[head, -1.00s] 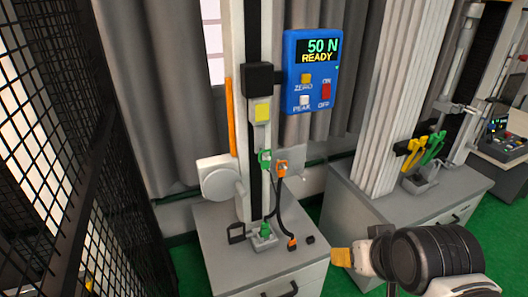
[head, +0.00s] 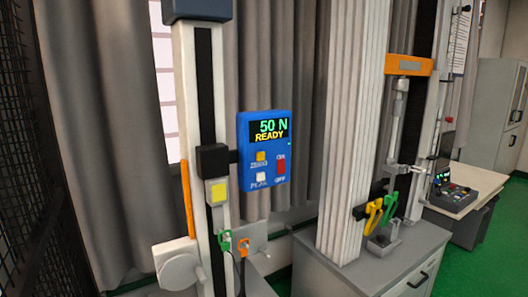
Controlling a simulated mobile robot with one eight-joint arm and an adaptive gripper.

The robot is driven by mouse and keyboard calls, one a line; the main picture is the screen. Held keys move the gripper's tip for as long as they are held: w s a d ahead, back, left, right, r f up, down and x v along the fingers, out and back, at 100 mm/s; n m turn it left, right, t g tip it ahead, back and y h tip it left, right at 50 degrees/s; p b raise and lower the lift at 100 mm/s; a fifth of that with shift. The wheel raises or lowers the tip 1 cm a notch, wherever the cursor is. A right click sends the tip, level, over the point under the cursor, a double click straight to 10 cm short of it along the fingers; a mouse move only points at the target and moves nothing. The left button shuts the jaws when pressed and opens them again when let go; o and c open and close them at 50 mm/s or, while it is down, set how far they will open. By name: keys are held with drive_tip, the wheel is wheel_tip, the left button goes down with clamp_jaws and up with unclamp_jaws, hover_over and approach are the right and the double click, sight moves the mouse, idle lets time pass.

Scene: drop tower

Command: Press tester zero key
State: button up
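The blue tester box (head: 264,151) is mounted on the right side of the white test stand column (head: 186,100) in the head view. Its screen (head: 269,130) reads "50 N READY". The yellow zero key (head: 261,156) sits below the screen on the left, with its label under it. A white peak key (head: 261,177) is below that. A red on/off switch (head: 281,164) is on the right of the box. Nothing covers the box. My gripper is out of the picture.
A grey cabinet (head: 390,258) with a white column stands to the right, bearing yellow and green clamps (head: 381,212). A black mesh screen (head: 18,120) borders the left. A handwheel (head: 181,271) and green and orange hooks (head: 226,241) are below the box.

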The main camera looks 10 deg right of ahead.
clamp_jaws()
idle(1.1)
